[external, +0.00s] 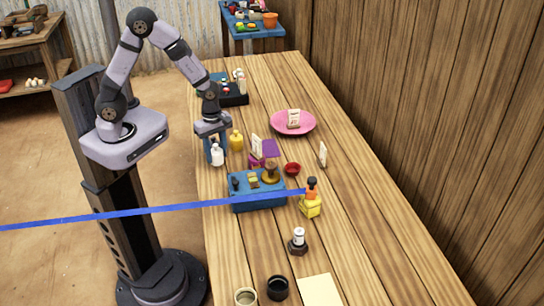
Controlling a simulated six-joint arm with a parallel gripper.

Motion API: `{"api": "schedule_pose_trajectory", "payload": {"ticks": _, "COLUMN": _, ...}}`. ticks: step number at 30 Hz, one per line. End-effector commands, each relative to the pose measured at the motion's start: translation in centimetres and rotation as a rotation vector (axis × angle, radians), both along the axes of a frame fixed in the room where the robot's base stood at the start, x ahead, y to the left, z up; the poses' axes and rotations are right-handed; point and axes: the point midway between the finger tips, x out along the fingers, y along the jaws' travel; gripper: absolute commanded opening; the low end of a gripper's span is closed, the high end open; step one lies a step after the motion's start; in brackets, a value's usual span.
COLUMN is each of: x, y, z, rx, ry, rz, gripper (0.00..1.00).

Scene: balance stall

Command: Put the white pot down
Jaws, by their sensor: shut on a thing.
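My gripper (213,140) points down over the left edge of the wooden table. It is shut on the white pot (217,156), a small pale piece with a narrow top that shows at the fingertips. The fingers are small and partly hidden in this view. I cannot tell whether the pot's bottom touches the table.
A yellow bottle (236,142) stands close right of my gripper. A blue box (258,202) with small pieces, a pink plate (276,123) and a black tray (238,100) are nearby. A blue strip (100,217) crosses the view. Bare wood lies at the right (350,220).

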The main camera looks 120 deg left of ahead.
Motion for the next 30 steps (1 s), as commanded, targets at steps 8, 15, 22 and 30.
{"api": "schedule_pose_trajectory", "payload": {"ticks": 8, "x": 0.1, "y": 0.1, "z": 4.3, "rx": 0.005, "ry": -0.005, "rz": 0.0, "gripper": 0.03}}
{"api": "schedule_pose_trajectory", "payload": {"ticks": 15, "x": 0.1, "y": 0.1, "z": 6.6, "rx": 0.003, "ry": -0.003, "rz": 0.0, "gripper": 0.03}}
{"api": "schedule_pose_trajectory", "payload": {"ticks": 22, "x": 0.4, "y": 0.2, "z": 7.0, "rx": 0.001, "ry": -0.001, "rz": -0.014, "gripper": 0.03}}
{"api": "schedule_pose_trajectory", "payload": {"ticks": 30, "x": 4.2, "y": 1.6, "z": 8.3, "rx": 0.002, "ry": -0.002, "rz": -0.17, "gripper": 0.03}}
